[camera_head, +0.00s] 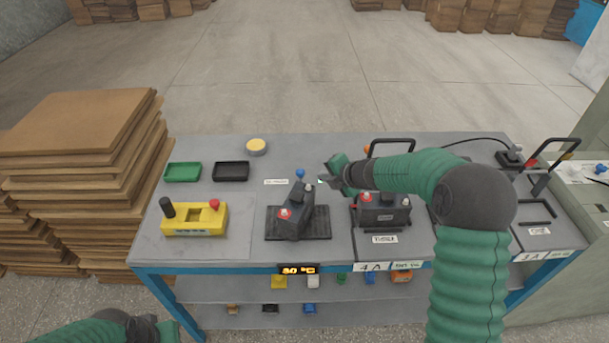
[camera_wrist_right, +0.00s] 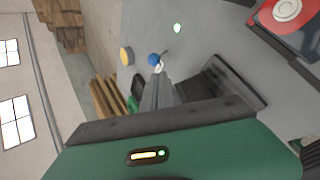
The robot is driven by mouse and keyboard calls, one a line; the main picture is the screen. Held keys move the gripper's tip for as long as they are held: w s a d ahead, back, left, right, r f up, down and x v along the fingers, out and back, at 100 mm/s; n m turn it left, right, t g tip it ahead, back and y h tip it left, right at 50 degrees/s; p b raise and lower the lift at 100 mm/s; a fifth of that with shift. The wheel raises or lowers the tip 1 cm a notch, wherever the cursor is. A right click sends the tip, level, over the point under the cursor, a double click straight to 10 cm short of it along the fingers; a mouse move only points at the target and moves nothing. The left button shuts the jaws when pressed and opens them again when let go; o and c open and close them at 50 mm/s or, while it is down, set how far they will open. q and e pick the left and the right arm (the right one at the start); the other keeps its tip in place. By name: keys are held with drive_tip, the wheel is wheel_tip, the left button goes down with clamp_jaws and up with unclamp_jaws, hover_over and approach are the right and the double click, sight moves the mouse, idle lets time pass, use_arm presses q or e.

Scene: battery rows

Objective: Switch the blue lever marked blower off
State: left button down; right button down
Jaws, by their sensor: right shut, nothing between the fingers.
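The blue knob of a lever (camera_head: 300,173) stands at the back of a dark switch box (camera_head: 291,215) on the bench. A white label (camera_head: 275,181) lies left of it, too small to read. My right gripper (camera_head: 325,179) is shut and empty, just right of the blue knob in the head view. In the right wrist view the blue knob (camera_wrist_right: 154,59) shows just beyond the closed fingertips (camera_wrist_right: 158,72); I cannot tell whether they touch. My left gripper (camera_head: 168,330) is at the bottom left, away from the bench top, its fingers unclear.
A yellow box (camera_head: 194,219) with a black and a red knob stands left. A dark box (camera_head: 382,211) with a handle is under my right forearm. Green (camera_head: 183,172) and black (camera_head: 231,171) trays lie at the back left. Stacked cardboard (camera_head: 75,125) stands beside the bench.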

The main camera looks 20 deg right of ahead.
approach(300, 175)
wheel_tip(300, 175, down, 2)
drive_tip(key=x, duration=0.3)
drive_tip(key=p+x, duration=0.1)
drive_tip(key=x, duration=0.1)
drive_tip(key=shift+w+d+r, duration=0.1)
drive_tip(key=shift+w+d, duration=0.15)
drive_tip(key=shift+d, duration=0.15)
drive_tip(key=shift+w, duration=0.15)
use_arm(q)
drive_tip(key=shift+w+r, duration=0.2)
drive_tip(key=shift+r, duration=0.1)
drive_tip(key=shift+a+r, duration=0.1)
drive_tip(key=shift+a, duration=0.1)
use_arm(e)
drive_tip(key=shift+a, duration=0.1)
